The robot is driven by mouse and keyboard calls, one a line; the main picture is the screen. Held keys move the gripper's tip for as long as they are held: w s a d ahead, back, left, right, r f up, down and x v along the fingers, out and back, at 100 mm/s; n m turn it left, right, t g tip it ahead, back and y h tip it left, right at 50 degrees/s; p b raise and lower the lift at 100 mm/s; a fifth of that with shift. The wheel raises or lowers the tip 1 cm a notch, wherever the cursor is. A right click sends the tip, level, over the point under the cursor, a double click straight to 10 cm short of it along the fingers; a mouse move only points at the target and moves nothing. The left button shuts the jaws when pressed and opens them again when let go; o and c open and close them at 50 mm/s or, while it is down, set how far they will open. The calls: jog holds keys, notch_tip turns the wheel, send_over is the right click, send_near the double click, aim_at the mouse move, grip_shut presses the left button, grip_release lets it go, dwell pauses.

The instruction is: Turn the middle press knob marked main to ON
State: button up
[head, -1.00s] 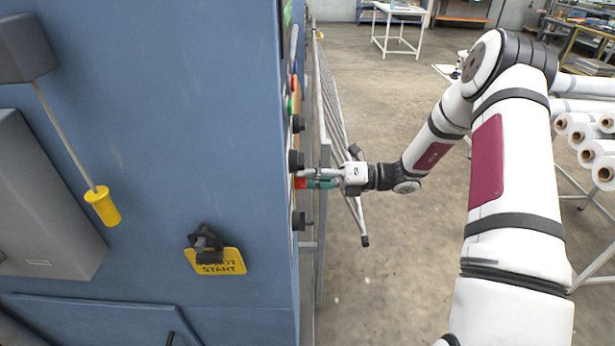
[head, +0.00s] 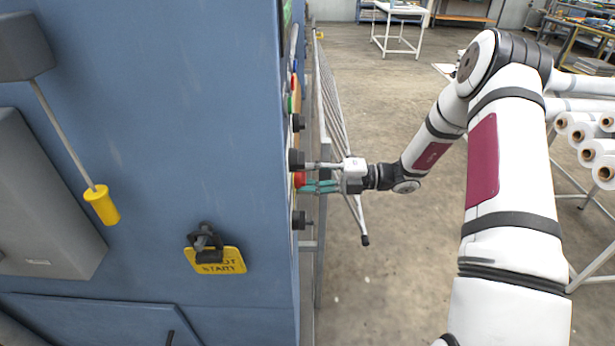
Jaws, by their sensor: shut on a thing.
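The blue press (head: 220,130) fills the left, its control panel seen almost edge-on. Along it I see black knobs, one far (head: 298,122), one at mid-height (head: 296,159) and one nearer (head: 298,220). A red knob (head: 300,179) sits between the last two. My gripper (head: 308,177) reaches in from the right. Its grey and teal fingers straddle the red knob and are shut on it, with the upper finger close beside the black knob above. The knob markings and pointer direction cannot be read from this angle.
A yellow tag (head: 218,261) with a black fitting hangs on the press's near face, beside a yellow-handled tool (head: 102,205). A slatted metal guard (head: 334,110) stands close behind my gripper. Rolls (head: 592,152) lie on a rack at right. The floor between is mostly clear.

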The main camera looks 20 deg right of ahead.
dwell(0.4)
jog(key=o, duration=1.1)
jog(key=v, duration=1.2)
